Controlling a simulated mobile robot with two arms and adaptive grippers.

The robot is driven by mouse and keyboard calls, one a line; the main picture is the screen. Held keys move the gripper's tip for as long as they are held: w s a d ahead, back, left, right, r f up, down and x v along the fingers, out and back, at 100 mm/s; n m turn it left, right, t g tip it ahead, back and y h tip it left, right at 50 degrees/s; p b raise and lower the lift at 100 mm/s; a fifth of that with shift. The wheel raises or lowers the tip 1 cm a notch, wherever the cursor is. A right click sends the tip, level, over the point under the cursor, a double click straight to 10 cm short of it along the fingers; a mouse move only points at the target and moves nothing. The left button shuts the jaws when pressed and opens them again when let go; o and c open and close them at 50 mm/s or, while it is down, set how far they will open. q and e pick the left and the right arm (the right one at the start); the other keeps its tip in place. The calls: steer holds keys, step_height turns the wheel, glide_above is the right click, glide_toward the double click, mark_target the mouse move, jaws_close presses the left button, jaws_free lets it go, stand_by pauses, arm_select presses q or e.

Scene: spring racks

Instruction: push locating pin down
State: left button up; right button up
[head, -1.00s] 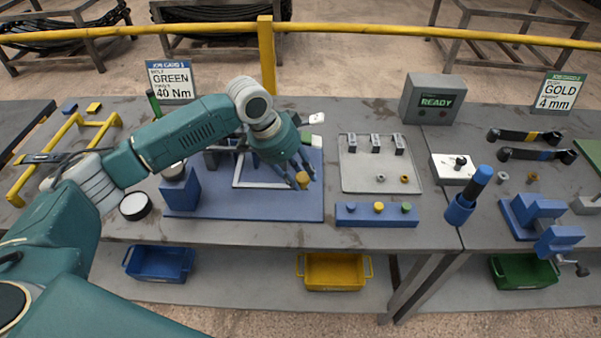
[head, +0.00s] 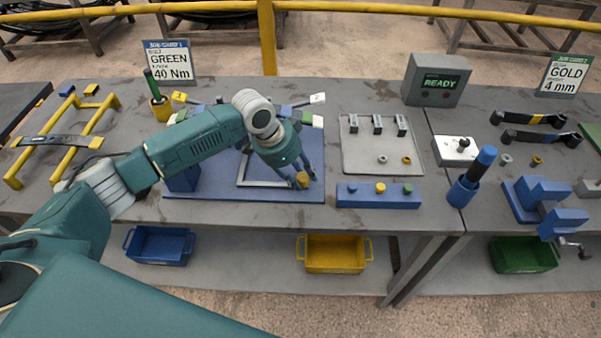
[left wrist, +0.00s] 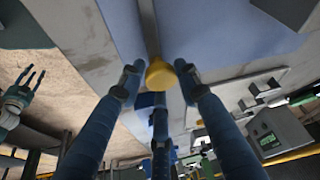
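The locating pin shows as a yellow-orange knob (head: 302,181) at the front right of the blue fixture plate (head: 230,191). A grey frame (head: 243,165) lies on the plate, partly behind my arm. My left gripper (head: 304,178) points down at the pin with its fingertips around the knob. How far the pin is pressed in is hidden. My right gripper (left wrist: 24,88) shows only in the left wrist view, with spread, empty fingers away from the pin.
A blue block with coloured buttons (head: 378,196) stands just right of the plate. Behind it is a grey tray (head: 360,155) with small parts. A READY box (head: 437,82) stands farther back. Blue (head: 160,246) and yellow (head: 334,255) bins sit on the lower shelf.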

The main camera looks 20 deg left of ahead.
arm_select(q)
steer(key=shift+o, duration=1.2)
steer(key=shift+w, duration=0.1)
steer(key=v, duration=1.2)
steer(key=shift+d+f, duration=0.1)
steer(key=shift+d, duration=0.05)
